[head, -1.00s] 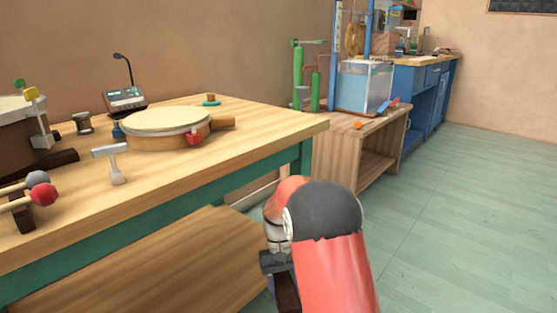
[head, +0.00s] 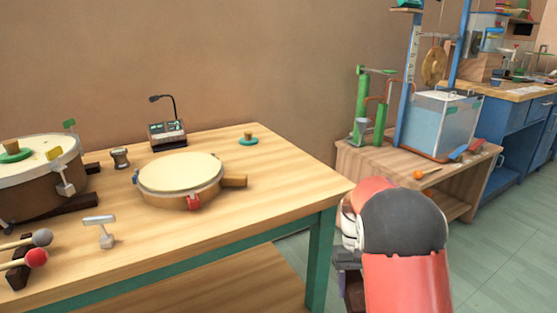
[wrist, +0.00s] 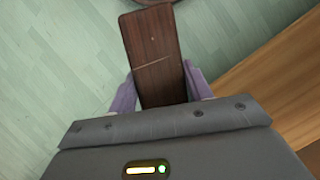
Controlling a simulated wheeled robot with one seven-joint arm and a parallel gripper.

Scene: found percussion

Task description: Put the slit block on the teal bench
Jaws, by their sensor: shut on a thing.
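The slit block (wrist: 155,50) is a dark brown wooden bar with a thin slit across its face. In the wrist view my gripper (wrist: 160,88) is shut on it, with pale purple fingers on both sides, and the block's far end points away above the greenish floor. In the head view my gripper is low at centre right, mostly hidden by my arm, and only a dark bit of the block shows. The teal bench (head: 270,172) has a light wood top and teal legs and rails. It fills the left and middle, and my gripper is beside its right end.
A frame drum (head: 180,173), a larger drum (head: 40,170), a small console (head: 167,133), a T-shaped tool (head: 104,231) and mallets (head: 36,258) occupy the bench. Its front right top is clear. A wooden stand (head: 360,155) with a water tank (head: 440,125) stands right.

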